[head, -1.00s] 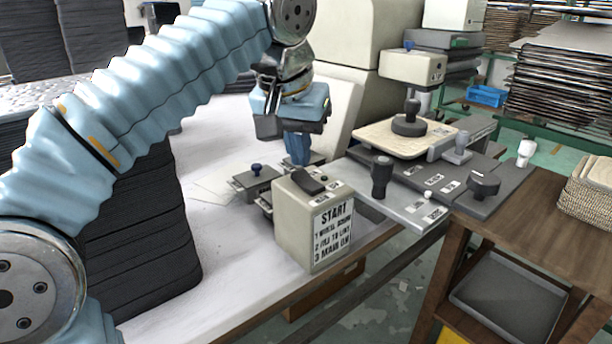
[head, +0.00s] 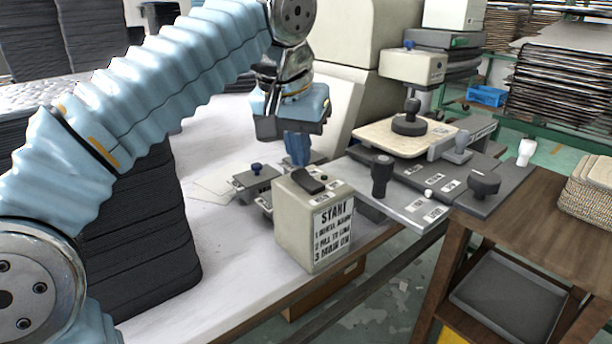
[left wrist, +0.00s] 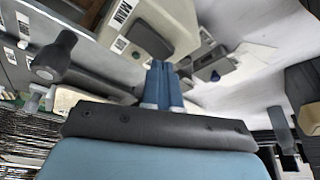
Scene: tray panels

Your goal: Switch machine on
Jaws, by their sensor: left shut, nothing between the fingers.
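The machine's control box (head: 293,222) is a cream box with a white START label on its front, standing at the table's front edge. A black rocker switch (head: 309,181) sits on its top, with a small dark button beside it. The switch also shows in the left wrist view (left wrist: 151,41). My left gripper (head: 298,162) points down with its blue fingers shut and empty, just behind the box in the head view. In the left wrist view the fingertips (left wrist: 161,66) are close to the switch; whether they touch cannot be told. My right gripper is not in view.
Small grey fixtures (head: 256,180) with a blue knob lie left of the box. A grey plate (head: 398,203) with black knobs is to the right. A tall dark stack (head: 140,235) stands at the left. The white table (head: 215,270) is clear in front.

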